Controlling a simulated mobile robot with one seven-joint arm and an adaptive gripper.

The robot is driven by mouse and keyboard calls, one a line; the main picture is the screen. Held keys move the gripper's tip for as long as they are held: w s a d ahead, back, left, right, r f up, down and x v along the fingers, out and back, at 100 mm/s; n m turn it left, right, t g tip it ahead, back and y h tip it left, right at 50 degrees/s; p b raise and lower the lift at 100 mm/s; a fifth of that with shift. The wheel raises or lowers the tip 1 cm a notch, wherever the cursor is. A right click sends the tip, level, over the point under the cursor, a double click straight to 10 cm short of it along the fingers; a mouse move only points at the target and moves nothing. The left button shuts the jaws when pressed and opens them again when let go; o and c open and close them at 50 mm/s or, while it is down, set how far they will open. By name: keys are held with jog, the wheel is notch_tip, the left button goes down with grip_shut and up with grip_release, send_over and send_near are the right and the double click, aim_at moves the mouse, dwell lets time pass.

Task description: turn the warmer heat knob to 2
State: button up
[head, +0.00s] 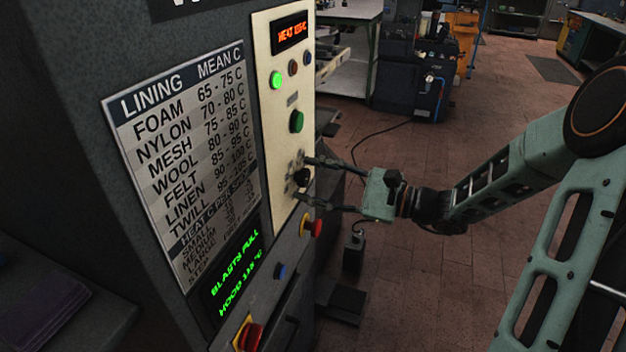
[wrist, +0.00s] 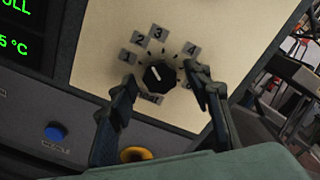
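The heat knob (head: 302,177) is a black dial low on the cream control panel (head: 276,140). In the wrist view the knob (wrist: 159,77) is ringed by grey number plates. A pale mark on the knob points up and left, roughly toward 1 or 2; I cannot tell exactly which. My gripper (head: 308,182) is open, with one finger on each side of the knob. In the wrist view the fingertips of my gripper (wrist: 161,74) look apart from it; contact is unclear.
Below are a red knob on yellow (head: 312,228) and a blue button (head: 280,271). A lining chart (head: 185,150) is at left.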

jog(key=v, duration=1.2)
